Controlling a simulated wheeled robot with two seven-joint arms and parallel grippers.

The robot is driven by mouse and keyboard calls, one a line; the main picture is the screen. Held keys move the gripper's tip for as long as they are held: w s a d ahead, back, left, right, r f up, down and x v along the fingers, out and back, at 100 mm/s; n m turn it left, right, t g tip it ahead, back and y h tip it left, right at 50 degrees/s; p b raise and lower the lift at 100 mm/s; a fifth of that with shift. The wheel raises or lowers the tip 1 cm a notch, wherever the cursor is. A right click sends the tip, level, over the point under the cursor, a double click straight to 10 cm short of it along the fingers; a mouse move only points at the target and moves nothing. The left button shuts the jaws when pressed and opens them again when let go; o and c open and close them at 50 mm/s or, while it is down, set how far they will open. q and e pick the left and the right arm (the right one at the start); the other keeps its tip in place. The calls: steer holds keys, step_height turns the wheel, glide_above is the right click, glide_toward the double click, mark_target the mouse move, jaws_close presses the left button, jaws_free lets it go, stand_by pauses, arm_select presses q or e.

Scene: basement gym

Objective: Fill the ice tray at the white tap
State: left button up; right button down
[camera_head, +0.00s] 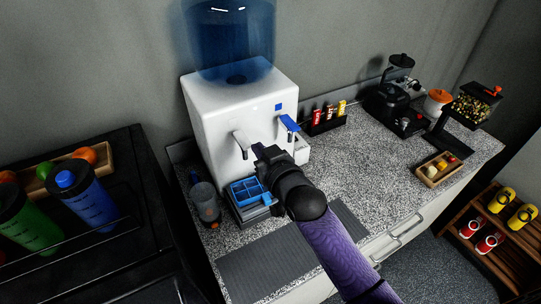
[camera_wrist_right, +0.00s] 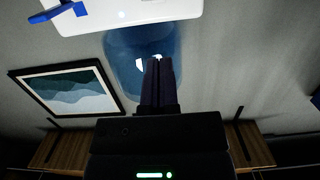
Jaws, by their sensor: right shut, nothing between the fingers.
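The white tap (camera_head: 241,143) is on the front of the white water dispenser (camera_head: 225,105), left of the blue tap (camera_head: 289,123). The blue ice tray (camera_head: 245,191) sits low in front of the dispenser, below the white tap, on a dark grey base. My right gripper (camera_head: 259,151) is shut and empty, just right of the white tap and above the tray. Whether it touches the tap I cannot tell. The shut fingers also show in the right wrist view (camera_wrist_right: 160,78). My right wrist hides part of the tray's right side. Water in the tray is not clear to see.
A grey bottle (camera_head: 206,205) stands close left of the tray. A ribbed grey mat (camera_head: 270,265) lies in front. A rack of small packets (camera_head: 328,115) and a coffee machine (camera_head: 398,100) stand further right. The speckled counter (camera_head: 350,165) between is mostly clear.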

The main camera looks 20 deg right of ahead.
steer(key=v, duration=0.4)
steer(key=shift+s+f, duration=0.15)
steer(key=shift+s, duration=0.15)
steer(key=s+d+f+g+h, duration=0.1)
steer(key=s+f+g, duration=0.25)
steer(key=s, duration=0.35)
steer(key=s+f+g+h, duration=0.1)
steer(key=s+f+g, duration=0.1)
steer(key=s+g, duration=0.45)
steer(key=s+d+f+g+h, duration=0.1)
steer(key=s+f+g, duration=0.15)
steer(key=s, duration=0.65)
step_height(320, 180, down, 28)
steer(key=s+g+b, duration=0.1)
steer(key=b, duration=1)
steer(key=s+d+f+g+b, duration=0.1)
steer(key=s+f+b, duration=0.4)
steer(key=f, duration=0.6)
steer(key=s+d+f+g+b, duration=0.1)
steer(key=s+f+b, duration=0.4)
steer(key=s+f, duration=0.5)
step_height(320, 180, down, 3)
steer(key=shift+d+r, duration=0.15)
steer(key=shift+d, duration=0.5)
